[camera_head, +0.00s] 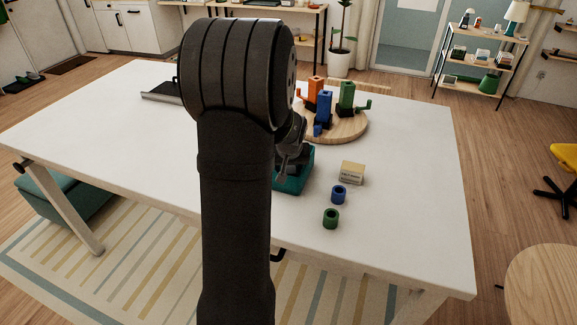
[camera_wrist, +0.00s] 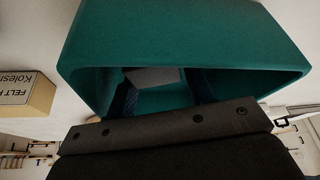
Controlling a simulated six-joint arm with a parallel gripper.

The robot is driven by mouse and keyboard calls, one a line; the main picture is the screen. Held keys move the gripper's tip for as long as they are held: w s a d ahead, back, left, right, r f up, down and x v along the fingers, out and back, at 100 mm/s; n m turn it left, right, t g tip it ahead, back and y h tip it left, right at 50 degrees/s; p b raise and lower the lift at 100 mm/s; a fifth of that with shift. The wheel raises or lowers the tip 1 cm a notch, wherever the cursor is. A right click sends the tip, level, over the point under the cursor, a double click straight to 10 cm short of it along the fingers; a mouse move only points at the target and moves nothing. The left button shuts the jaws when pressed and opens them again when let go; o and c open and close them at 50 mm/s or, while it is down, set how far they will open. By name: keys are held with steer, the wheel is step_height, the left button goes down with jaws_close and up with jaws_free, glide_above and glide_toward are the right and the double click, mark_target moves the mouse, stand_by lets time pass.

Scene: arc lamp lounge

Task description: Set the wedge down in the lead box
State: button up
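The lead box appears to be the open teal box (camera_head: 291,184) on the white table, partly hidden behind my arm. Its teal wall fills the upper wrist view (camera_wrist: 185,35). My gripper (camera_head: 287,160) is over the box, and in the wrist view its two dark fingers (camera_wrist: 160,85) reach in through the opening. A plain grey piece, apparently the wedge (camera_wrist: 152,76), spans the space between the fingertips and seems to touch both. Its lower part and the box floor under it are hard to make out.
A small labelled carton (camera_head: 352,172) stands right of the box, also in the wrist view (camera_wrist: 25,95). A blue ring (camera_head: 338,194) and a green ring (camera_head: 331,218) lie nearer. A round wooden board (camera_head: 345,130) with coloured blocks is behind. The table's right side is clear.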

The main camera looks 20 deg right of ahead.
steer(key=v, duration=1.2)
steer(key=shift+r, duration=0.15)
steer(key=x, duration=1.2)
steer(key=shift+r, duration=1.35)
